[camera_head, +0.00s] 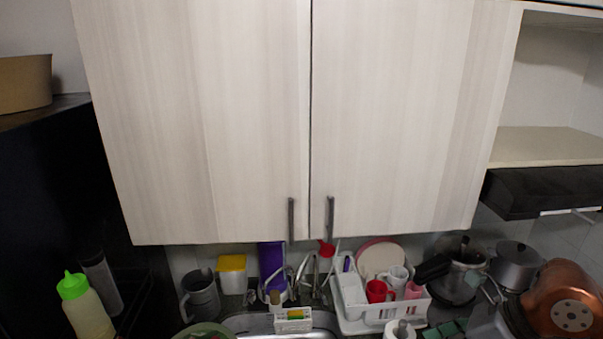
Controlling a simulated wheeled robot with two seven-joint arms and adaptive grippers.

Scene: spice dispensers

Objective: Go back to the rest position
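Neither of my grippers shows in the head view. No spice dispenser can be made out. A pale wood wall cabinet with two closed doors, the left door (200,120) and the right door (400,120), fills the middle of the view. Each door has a dark upright handle near the centre seam: the left handle (291,220) and the right handle (330,217).
Below stand a sink (240,324), a white dish rack (355,318) with cups and plates, and metal pots (515,265). A copper pan (568,300) is at right. A green-capped bottle (88,305) stands left, by a tall black surface (50,190).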

